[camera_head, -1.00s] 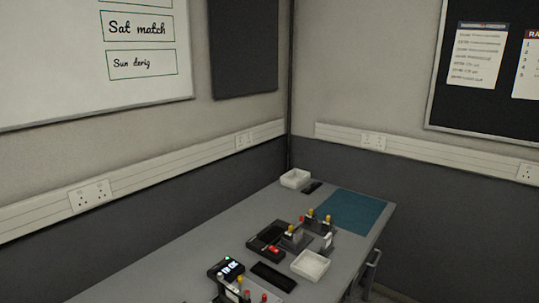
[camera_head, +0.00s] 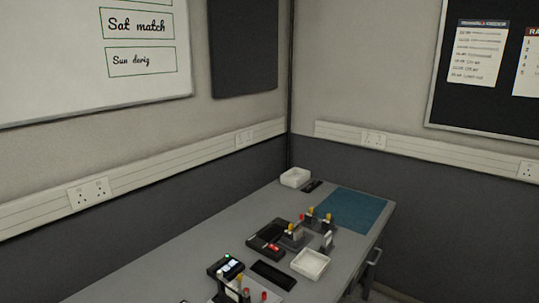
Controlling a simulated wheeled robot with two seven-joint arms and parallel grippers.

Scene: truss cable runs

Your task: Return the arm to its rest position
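Neither of my grippers nor my arms show in the head view. A long grey table (camera_head: 190,252) runs along the wall toward the corner. On its near part stands a dark device with a small lit screen (camera_head: 231,267) and a green light. Several upright posts with red, yellow and pale tops stand beside it, partly cut off by the bottom edge. Farther back is a black tray with a red item (camera_head: 272,247), next to a grey fixture (camera_head: 294,240) carrying yellow-topped and red-topped pegs.
A white tray (camera_head: 310,264) sits near the table's front edge, beside a flat black pad (camera_head: 273,275). Another white tray (camera_head: 295,178) and a small black item (camera_head: 312,187) are at the far end. A teal mat (camera_head: 352,210) there is clear.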

